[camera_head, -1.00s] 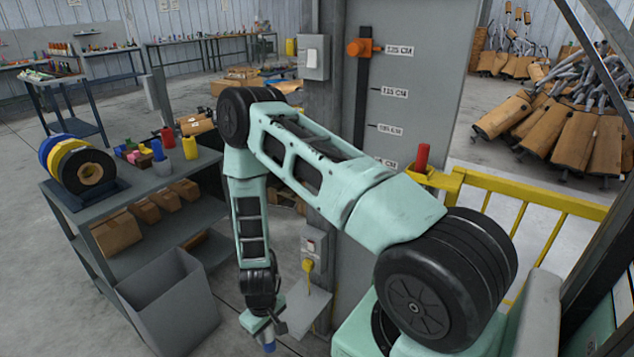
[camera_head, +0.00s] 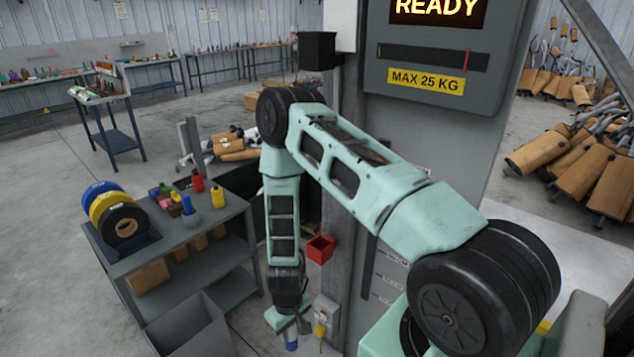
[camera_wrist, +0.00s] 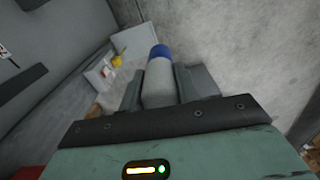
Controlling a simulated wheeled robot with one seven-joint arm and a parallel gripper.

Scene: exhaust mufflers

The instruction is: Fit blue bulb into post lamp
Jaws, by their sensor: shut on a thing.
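My gripper (camera_head: 290,328) hangs low beneath my arm, near the post's lower part. It is shut on the blue bulb, whose blue end (camera_head: 291,346) points down below it. In the wrist view the bulb (camera_wrist: 159,82) is a pale grey cylinder with a blue end, held between the two fingers of my gripper (camera_wrist: 160,90). The bulb's far end is clear of the fingers and appears to touch nothing. I cannot make out a post lamp in these views.
A grey shelf cart (camera_head: 187,236) with coloured bottles and spools stands left, with a grey bin (camera_head: 190,330) in front. A red box (camera_head: 321,249) and grey switch box (camera_head: 327,309) are on the post. A READY panel (camera_head: 440,60) is above.

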